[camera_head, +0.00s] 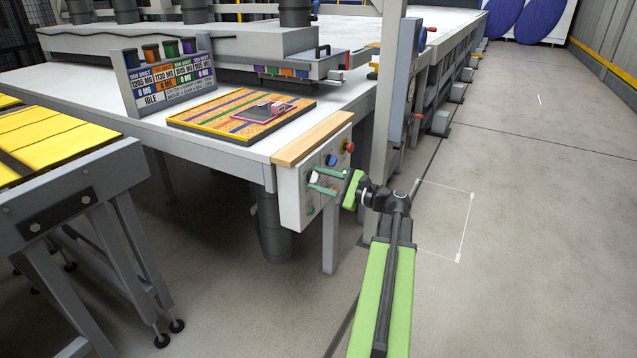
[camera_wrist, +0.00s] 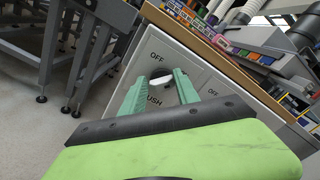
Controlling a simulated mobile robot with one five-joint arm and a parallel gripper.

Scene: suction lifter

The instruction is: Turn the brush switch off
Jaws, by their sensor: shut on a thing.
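The switch panel (camera_head: 305,200) is a light grey box under the wooden edge at the table's corner. In the wrist view, the brush switch (camera_wrist: 163,81) is a knob with a white face and dark edge. "OFF" is printed above it, and a partly covered label ending in "USH" lies below. My gripper (camera_head: 314,180) has green fingers, one on each side of the knob, and is shut on it. The knob is partly hidden by the fingers, and I cannot tell its exact setting.
The panel also carries a blue knob (camera_head: 331,160) and a red button (camera_head: 349,147). A second "OFF" label shows right of the brush switch. A grey post (camera_head: 385,100) stands close behind my arm. A yellow-topped table (camera_head: 75,130) is at left. The floor at right is clear.

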